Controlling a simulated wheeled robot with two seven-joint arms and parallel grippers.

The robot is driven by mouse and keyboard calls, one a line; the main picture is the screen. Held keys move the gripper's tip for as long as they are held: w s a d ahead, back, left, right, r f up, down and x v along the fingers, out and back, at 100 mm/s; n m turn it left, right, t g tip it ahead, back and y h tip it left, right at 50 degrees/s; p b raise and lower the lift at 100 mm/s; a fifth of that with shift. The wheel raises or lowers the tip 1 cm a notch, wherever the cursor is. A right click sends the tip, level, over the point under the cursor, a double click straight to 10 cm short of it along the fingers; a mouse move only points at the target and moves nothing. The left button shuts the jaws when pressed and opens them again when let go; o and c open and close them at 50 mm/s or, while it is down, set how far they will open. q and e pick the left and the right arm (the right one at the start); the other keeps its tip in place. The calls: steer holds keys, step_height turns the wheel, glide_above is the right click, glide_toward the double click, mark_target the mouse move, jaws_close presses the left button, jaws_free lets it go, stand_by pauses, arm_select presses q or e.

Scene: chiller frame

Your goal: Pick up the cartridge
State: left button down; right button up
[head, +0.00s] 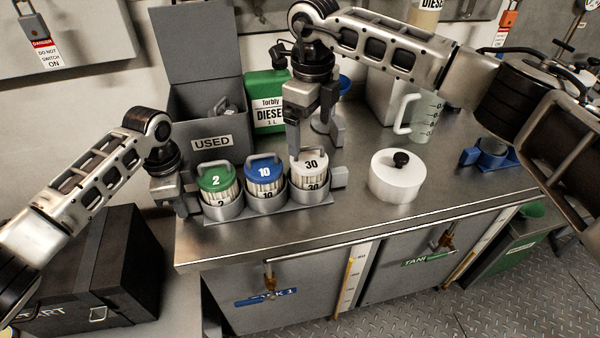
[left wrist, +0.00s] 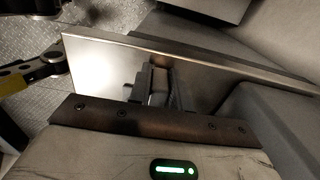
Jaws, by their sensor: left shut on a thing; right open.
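A grey holder (head: 238,212) stands on the steel bench with three cartridges upright in its cups. The green-topped cartridge 2 (head: 216,178) is at left, the blue-topped cartridge 10 (head: 264,172) in the middle, and the white-topped cartridge 30 (head: 310,170) at right. My left gripper (head: 180,203) is low at the holder's left end, shut on that end; the grasped part is mostly hidden. In the left wrist view its fingers (left wrist: 153,84) are dark and the held part is unclear. My right gripper (head: 312,143) is open, pointing down just above cartridge 30; contact with its handle is unclear.
A grey bin marked USED (head: 211,142) and a green diesel can (head: 266,100) stand behind the holder. A white lidded pot (head: 397,177), a clear jug (head: 424,118) and a blue item (head: 490,155) are to the right. The bench front between holder and pot is clear.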

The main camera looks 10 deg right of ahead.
mark_target(309, 158)
steer(key=f, duration=0.8)
steer(key=shift+s+a, duration=0.15)
steer(key=shift+s, duration=0.05)
steer(key=c, duration=1.1)
